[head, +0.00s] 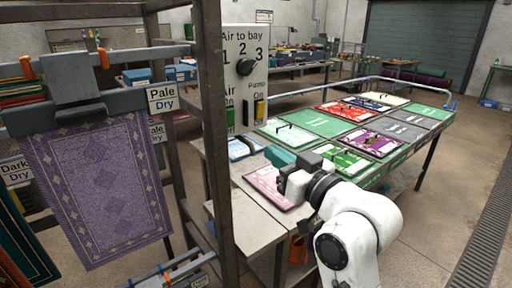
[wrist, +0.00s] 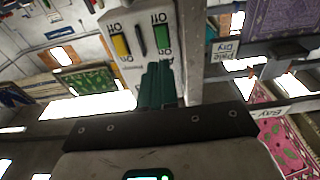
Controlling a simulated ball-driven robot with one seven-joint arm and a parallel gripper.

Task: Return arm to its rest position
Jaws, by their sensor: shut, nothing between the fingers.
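My white arm (head: 362,222) reaches up from the lower right in the head view, its dark wrist bent toward the left. My gripper (head: 277,155) has teal fingers and hangs in the air in front of the table's near end, apart from the control panel. In the wrist view the teal fingers of my gripper (wrist: 158,85) are together with nothing between them. The control panel (wrist: 137,75) shows behind them, tilted, with a yellow and a green switch.
A panel with a bay dial (head: 246,67) stands left of the arm. A metal post (head: 209,130) and a rack with a hanging purple rug (head: 100,190) are at left. A long table with colourful mats (head: 335,124) lies behind the arm. Open floor (head: 440,200) is at right.

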